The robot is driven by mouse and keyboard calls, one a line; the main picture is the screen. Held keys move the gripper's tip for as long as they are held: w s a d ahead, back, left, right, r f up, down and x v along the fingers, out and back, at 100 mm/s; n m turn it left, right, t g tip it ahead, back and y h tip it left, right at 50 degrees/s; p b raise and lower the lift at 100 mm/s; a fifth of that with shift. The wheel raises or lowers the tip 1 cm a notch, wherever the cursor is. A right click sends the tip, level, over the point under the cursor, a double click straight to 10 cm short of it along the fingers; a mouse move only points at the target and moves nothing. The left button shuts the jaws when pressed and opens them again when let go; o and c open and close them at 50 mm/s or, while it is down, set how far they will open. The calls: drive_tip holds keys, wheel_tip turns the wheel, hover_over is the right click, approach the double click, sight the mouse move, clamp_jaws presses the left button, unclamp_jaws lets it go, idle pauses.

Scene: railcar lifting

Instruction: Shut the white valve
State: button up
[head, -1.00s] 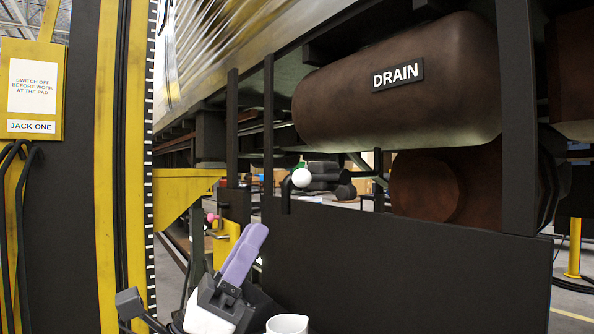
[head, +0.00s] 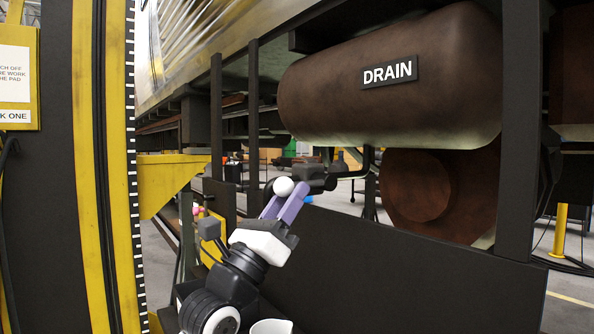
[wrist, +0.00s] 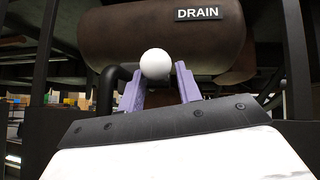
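The white valve shows as a white ball knob (head: 284,187) on a dark pipe fitting, below and left of the tank marked DRAIN. In the wrist view the white knob (wrist: 155,63) appears between the tips of my two purple fingers. My gripper (head: 288,196) is open, with its fingers pointing up at the knob. In the wrist view my gripper (wrist: 160,70) shows a gap on the right side of the knob; the left finger looks closer to it. I cannot tell whether either finger touches. The fingers hide part of the fitting behind the knob.
The brown DRAIN tank (head: 390,85) hangs just above and to the right. A dark panel (head: 400,270) stands below it. Dark upright posts (head: 252,130) and a yellow bracket (head: 165,180) are on the left. A small pink knob (head: 196,210) sits lower left.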

drive_tip(key=shift+p+x, duration=0.4)
drive_tip(key=shift+x, duration=1.1)
clamp_jaws()
